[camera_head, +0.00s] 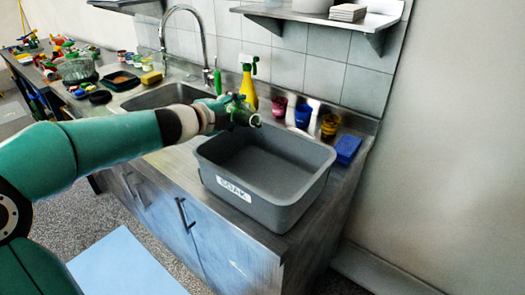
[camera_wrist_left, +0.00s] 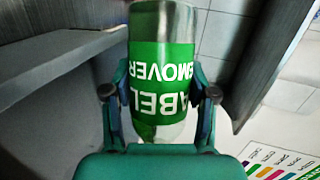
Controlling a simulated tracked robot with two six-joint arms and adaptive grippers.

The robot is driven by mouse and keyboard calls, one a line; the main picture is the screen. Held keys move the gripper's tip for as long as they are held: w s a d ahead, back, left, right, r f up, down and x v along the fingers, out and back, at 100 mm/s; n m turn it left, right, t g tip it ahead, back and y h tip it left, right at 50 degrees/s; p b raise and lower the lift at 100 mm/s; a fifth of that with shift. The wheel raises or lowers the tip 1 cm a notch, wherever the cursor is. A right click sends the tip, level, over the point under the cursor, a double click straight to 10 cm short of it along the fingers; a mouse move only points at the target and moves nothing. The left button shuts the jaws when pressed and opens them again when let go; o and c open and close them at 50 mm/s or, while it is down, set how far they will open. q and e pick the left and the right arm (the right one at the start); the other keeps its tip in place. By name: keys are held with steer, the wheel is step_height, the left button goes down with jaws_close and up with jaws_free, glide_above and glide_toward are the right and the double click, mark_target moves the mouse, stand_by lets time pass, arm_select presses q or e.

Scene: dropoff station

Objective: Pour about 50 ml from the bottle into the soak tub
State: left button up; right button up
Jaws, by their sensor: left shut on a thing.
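The grey soak tub (camera_head: 232,200), labelled SOAK, stands on the steel counter in the head view, and its visible inside looks empty. My left gripper (camera_head: 238,108) is above the tub's back left part. It is shut on the bottle (camera_wrist_left: 162,75), a clear bottle with a green label reading LABEL REMOVER. The bottle also shows small in the head view (camera_head: 247,118), partly hidden by the gripper. Its exact tilt and its mouth cannot be made out, and no stream of liquid shows. My right gripper is not in view.
A yellow spray bottle (camera_head: 248,88) stands behind the tub. Pink, blue and amber cups (camera_head: 303,116) line the wall, with a blue block (camera_head: 347,149) at the right. The sink (camera_head: 165,96) with its tall tap (camera_head: 205,45) is to the left. A shelf (camera_head: 320,14) hangs above.

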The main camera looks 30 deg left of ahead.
arm_select(q)
steer(key=shift+a, duration=0.2)
steer(key=shift+w+a+r+m+b, duration=0.1)
steer(key=shift+a+r+m+b, duration=0.15)
steer(key=shift+b, duration=0.25)
stand_by(0.4)
steer(key=shift+w+a+r, duration=0.1)
steer(key=shift+a+r, duration=0.05)
steer(key=shift+a, duration=0.05)
steer(key=shift+r+t, duration=0.1)
steer(key=shift+t, duration=0.2)
stand_by(0.3)
